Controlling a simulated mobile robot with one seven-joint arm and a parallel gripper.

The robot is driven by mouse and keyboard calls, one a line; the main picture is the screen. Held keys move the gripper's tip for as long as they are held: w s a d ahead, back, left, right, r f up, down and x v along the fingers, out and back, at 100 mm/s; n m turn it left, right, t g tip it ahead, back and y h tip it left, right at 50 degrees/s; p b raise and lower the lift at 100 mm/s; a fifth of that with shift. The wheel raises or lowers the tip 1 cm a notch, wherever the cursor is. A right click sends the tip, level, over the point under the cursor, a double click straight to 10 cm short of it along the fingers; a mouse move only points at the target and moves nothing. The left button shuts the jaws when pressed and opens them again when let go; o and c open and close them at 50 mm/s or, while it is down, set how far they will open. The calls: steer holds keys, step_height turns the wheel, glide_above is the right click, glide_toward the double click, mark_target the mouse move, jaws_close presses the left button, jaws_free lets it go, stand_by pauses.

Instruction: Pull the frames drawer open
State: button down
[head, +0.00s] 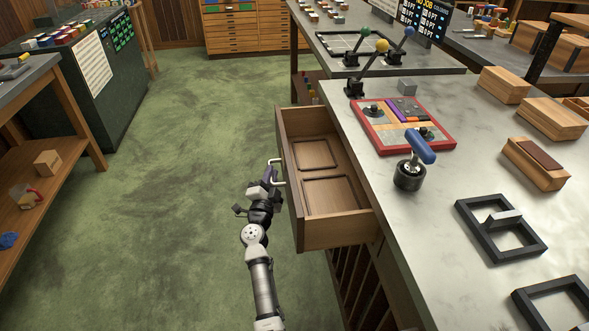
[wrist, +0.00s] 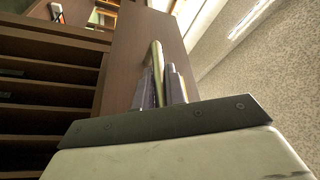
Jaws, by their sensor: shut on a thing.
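The frames drawer (head: 338,234) stands pulled out from the cabinet under the marble-topped counter on the right in the head view. Two flat wooden frames (head: 331,196) lie inside it. Its pale bar handle (head: 279,173) is on the drawer front, facing left. My gripper (head: 268,178) is at the handle, shut on it. In the wrist view the drawer front (wrist: 137,60) rises ahead, and the metal handle (wrist: 156,60) runs down between my gripper's fingers (wrist: 160,90). The far ends of the fingers are partly hidden in the head view.
The counter (head: 375,185) carries a red-edged tray (head: 447,142), a blue-handled tool (head: 420,146), wooden blocks (head: 545,118) and black frames (head: 463,216). Open green floor (head: 190,140) lies left of the drawer. A bench with a shelf (head: 60,185) stands at the far left.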

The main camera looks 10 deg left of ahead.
steer(key=a, duration=0.1)
steer(key=s+a, duration=0.1)
steer(key=a, duration=0.1)
steer(key=shift+a, duration=0.15)
steer(key=c, duration=1.5)
jaws_free()
steer(key=shift+o, duration=0.2)
steer(key=shift+s+p, duration=0.1)
steer(key=shift+p, duration=0.2)
steer(key=v, duration=1.3)
steer(key=shift+s, duration=0.35)
